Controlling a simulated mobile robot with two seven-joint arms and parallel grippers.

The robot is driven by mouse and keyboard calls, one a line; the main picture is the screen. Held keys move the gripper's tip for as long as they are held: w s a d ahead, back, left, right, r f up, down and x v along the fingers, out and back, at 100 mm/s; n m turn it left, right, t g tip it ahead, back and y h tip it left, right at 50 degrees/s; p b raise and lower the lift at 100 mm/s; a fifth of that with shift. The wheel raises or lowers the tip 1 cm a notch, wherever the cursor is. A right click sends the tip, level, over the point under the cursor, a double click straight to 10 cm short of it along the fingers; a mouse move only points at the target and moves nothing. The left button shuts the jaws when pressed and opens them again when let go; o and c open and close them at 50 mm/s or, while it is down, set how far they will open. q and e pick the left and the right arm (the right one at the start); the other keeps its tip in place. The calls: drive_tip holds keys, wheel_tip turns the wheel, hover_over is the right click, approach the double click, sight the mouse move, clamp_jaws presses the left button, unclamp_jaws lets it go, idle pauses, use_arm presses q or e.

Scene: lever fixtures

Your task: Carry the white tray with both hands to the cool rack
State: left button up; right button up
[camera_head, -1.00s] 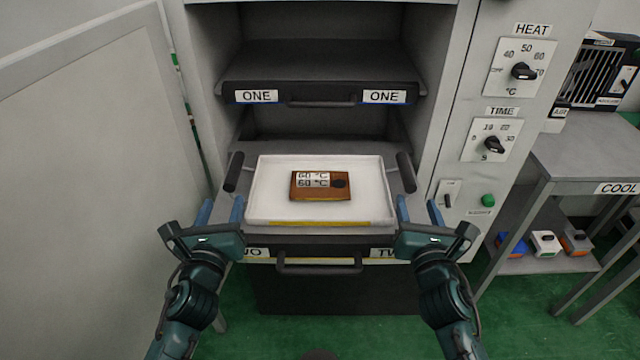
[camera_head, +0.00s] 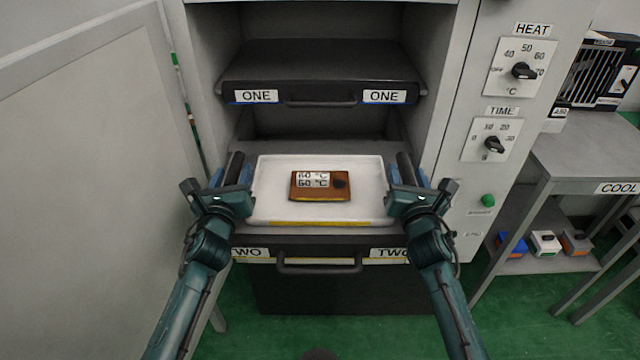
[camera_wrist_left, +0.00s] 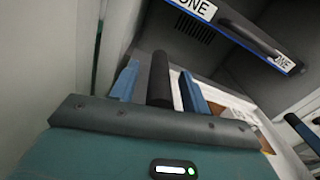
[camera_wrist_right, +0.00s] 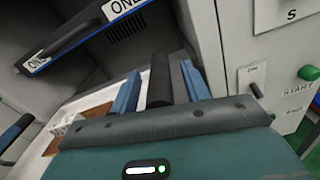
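The white tray (camera_head: 272,178) sits on the pulled-out shelf marked TWO in the open oven. I see gaps beside both handles. The cool rack (camera_head: 585,155), a grey table marked COOL, stands at the right.
Shelf ONE (camera_head: 320,82) is above the tray inside the oven. The open oven door (camera_head: 80,190) stands at the left. The control panel with HEAT and TIME knobs (camera_head: 493,145) is at the right. A black device (camera_head: 597,72) stands behind the rack's clear top; small boxes (camera_head: 545,243) are below.

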use_arm(q)
clamp_jaws()
use_arm(e)
clamp_jaws()
use_arm(q)
drive_tip(key=shift+r, duration=0.1)
use_arm(e)
drive_tip(key=shift+r, duration=0.1)
